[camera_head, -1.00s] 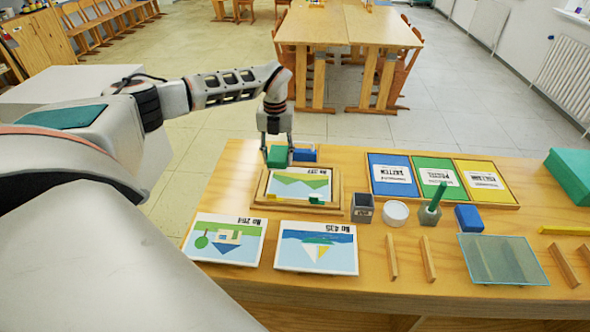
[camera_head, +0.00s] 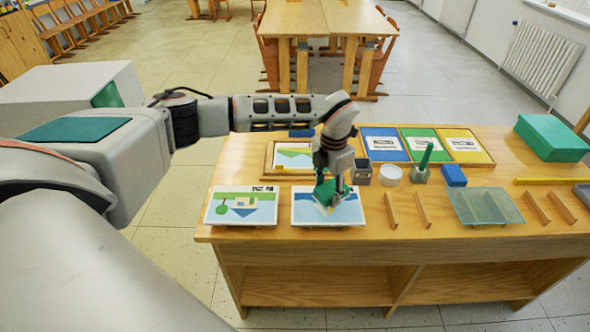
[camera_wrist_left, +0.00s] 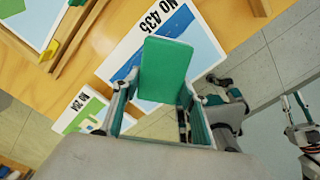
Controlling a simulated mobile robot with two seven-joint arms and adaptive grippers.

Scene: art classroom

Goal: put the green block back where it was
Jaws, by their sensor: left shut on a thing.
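My left gripper (camera_head: 332,196) is shut on the green block (camera_head: 325,191). It holds the block over the right-hand picture card (camera_head: 352,206), and they hide part of that card. In the left wrist view the green block (camera_wrist_left: 164,70) sits between the fingers, with the card marked No 435 (camera_wrist_left: 140,48) beneath it. I cannot tell the exact gap between block and card. A blue block (camera_head: 301,133) shows beyond the wooden frame, partly hidden by my arm. My right gripper is not seen in the head view.
The wooden frame with a picture (camera_head: 291,156) stands behind the cards. Another card (camera_head: 241,206) lies at left. Blue, green and yellow panels lie behind.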

